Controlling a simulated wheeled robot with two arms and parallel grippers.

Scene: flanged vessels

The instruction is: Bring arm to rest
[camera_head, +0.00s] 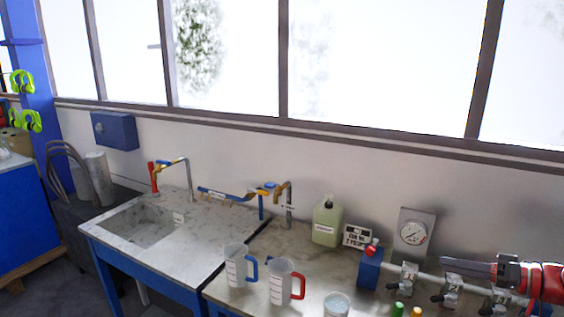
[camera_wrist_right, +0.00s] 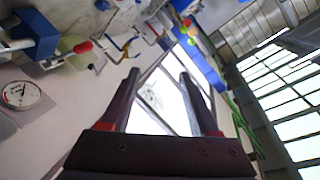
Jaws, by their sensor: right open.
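My right gripper (camera_head: 446,264) is at the right of the head view, its dark fingers pointing left and its red wrist at the right edge. It is in front of the wall, above the valves and pipe at the right end of the bench. In the right wrist view my right gripper (camera_wrist_right: 158,77) shows two dark parallel fingers spread apart with nothing between them. My left gripper is in neither view.
The bench (camera_head: 310,255) holds a blue-handled jug (camera_head: 236,268), a red-handled jug (camera_head: 281,283), a green canister (camera_head: 327,222) and a pressure gauge (camera_head: 413,233). Valves (camera_head: 452,288) on a pipe lie below my right gripper. A sink (camera_head: 140,228) is at left.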

